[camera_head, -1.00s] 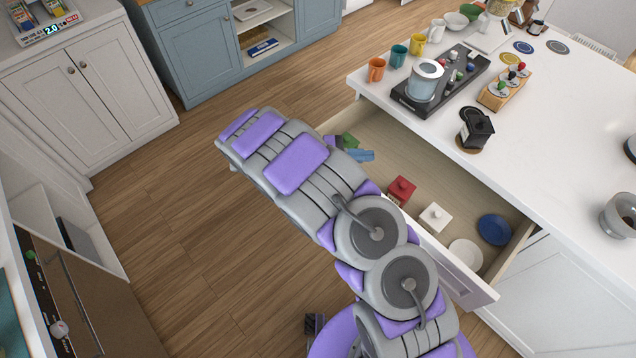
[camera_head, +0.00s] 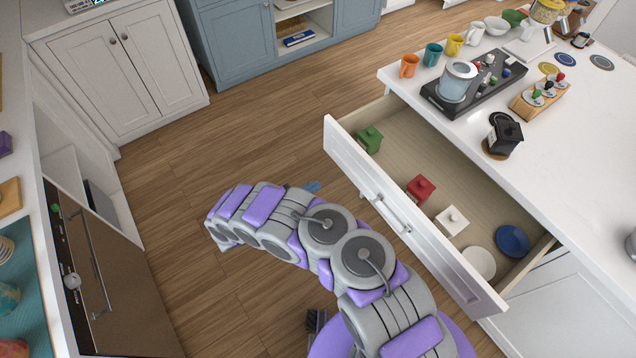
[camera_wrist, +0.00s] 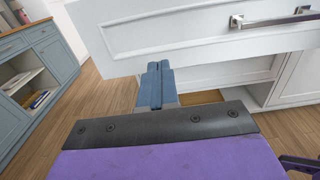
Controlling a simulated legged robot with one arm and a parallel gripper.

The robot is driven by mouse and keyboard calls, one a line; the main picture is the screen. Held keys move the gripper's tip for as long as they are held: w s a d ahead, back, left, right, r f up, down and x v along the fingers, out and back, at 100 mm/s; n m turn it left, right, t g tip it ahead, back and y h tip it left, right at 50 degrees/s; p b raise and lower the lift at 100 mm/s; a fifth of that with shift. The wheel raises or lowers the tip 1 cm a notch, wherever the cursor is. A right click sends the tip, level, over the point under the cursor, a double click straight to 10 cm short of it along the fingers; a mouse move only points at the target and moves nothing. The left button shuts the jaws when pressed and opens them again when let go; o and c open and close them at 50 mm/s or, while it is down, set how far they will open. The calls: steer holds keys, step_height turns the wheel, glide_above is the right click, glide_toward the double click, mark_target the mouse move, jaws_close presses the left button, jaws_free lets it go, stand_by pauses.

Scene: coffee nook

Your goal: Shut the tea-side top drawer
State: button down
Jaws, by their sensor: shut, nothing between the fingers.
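The white top drawer (camera_head: 460,262) stands pulled out from under the white counter, and its contents are visible from above. Its front carries a bar handle (camera_head: 392,213). The drawer front (camera_wrist: 185,30) and handle (camera_wrist: 270,20) also show in the wrist view. My gripper (camera_head: 312,187) has blue fingers, pressed together and empty. It is outside the drawer, on the floor side of the front near its left end, with floor visible between in the head view. In the wrist view the fingertips (camera_wrist: 157,70) overlap the drawer front's lower edge; contact cannot be told.
The drawer holds a green canister (camera_head: 369,138), a red canister (camera_head: 420,187), a white canister (camera_head: 452,220), a white plate (camera_head: 479,263) and a blue bowl (camera_head: 512,240). Cups and a black tray (camera_head: 440,103) stand on the counter (camera_head: 590,150). Wooden floor (camera_head: 260,130) lies clear to the left.

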mark_target(352, 166)
steer(key=b+x, duration=0.2)
steer(key=x, duration=1)
steer(key=shift+b, duration=0.35)
steer(key=shift+w+d, duration=0.1)
steer(key=shift+d, duration=0.05)
steer(key=shift+d, duration=0.1)
